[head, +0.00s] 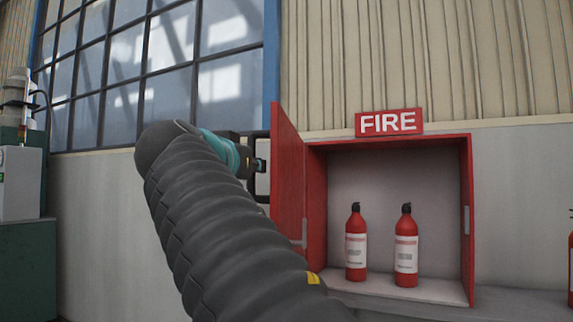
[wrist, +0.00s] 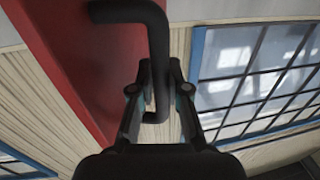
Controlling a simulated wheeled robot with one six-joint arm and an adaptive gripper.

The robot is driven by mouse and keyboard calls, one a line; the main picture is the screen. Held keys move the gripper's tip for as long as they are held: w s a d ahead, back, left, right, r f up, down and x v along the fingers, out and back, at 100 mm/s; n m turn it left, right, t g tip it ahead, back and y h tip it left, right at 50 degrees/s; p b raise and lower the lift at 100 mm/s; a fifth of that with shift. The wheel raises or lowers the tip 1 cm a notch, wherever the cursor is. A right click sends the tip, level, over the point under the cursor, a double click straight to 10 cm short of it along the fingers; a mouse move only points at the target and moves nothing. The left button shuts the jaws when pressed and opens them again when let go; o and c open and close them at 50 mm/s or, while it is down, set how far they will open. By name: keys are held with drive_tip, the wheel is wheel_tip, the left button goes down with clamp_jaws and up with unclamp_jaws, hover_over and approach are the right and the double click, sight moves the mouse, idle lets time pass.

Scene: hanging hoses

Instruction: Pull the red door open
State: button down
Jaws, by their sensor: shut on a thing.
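The red door (head: 287,180) of the fire cabinet (head: 392,141) stands swung wide open on the cabinet's left side, seen at a steep angle in the head view. Its black handle (head: 262,192) is on the left-facing side of the door. My gripper (head: 258,164) is at the handle, partly hidden by my arm. In the wrist view my gripper (wrist: 160,80) is shut on the handle (wrist: 157,38), with a finger on each side of the bar. The door (wrist: 82,62) shows there at upper left.
Two red extinguishers (head: 355,243) (head: 406,246) stand inside the open cabinet. A red FIRE sign (head: 389,122) is above it. A window (head: 165,60) is behind my arm. A green and white machine (head: 20,185) stands at far left, and part of another red object (head: 570,262) shows at right.

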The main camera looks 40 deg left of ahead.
drive_tip(key=shift+r, duration=0.1)
drive_tip(key=c, duration=1.1)
unclamp_jaws()
drive_tip(key=shift+w, duration=0.2)
drive_tip(key=shift+c, duration=0.2)
drive_tip(key=shift+s, duration=0.1)
drive_tip(key=shift+s, duration=0.1)
drive_tip(key=v, duration=0.7)
drive_tip(key=shift+s, duration=0.2)
